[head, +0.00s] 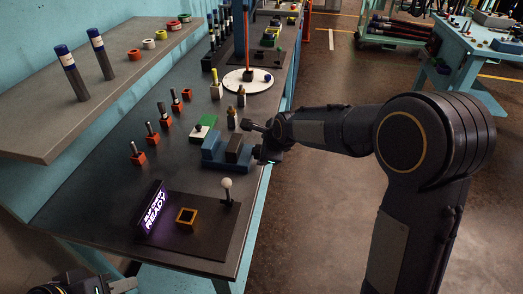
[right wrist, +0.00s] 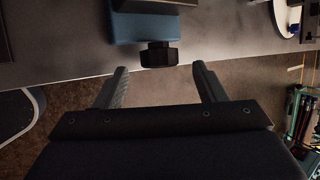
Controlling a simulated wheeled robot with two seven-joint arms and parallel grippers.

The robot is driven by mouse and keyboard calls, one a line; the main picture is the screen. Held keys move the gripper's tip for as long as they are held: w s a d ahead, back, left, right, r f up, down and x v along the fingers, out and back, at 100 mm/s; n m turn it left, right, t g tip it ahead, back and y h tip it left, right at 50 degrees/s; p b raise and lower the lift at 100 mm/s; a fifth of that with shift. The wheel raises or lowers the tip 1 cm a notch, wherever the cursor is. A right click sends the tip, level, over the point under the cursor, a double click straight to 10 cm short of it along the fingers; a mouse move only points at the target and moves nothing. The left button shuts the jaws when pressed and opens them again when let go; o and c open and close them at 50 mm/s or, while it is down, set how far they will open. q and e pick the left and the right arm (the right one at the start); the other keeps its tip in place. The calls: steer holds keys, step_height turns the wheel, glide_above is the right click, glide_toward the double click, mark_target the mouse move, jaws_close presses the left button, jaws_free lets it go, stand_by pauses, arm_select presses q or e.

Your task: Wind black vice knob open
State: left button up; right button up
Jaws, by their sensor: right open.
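The blue vice (head: 212,151) with a dark block in its middle stands on the grey bench near its right edge. In the right wrist view, the black vice knob (right wrist: 159,55) sticks out from the blue vice body (right wrist: 152,29). My right gripper (right wrist: 160,69) is open, one finger on each side of the knob's line. The knob lies just beyond the fingertips, with clear space on both sides. In the head view, my right gripper's end is beside the vice and hides much of the knob. My left gripper (head: 119,285) is low at the bottom left, partly cut off; its jaw opening is unclear.
A lit sign (head: 152,209) and a square orange-brown ring (head: 187,218) are on a dark panel with a white-topped lever (head: 227,188). Several orange-based pegs stand left of the vice. A round white plate (head: 247,81) lies behind.

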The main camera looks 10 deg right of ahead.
steer(key=shift+v, duration=2.15)
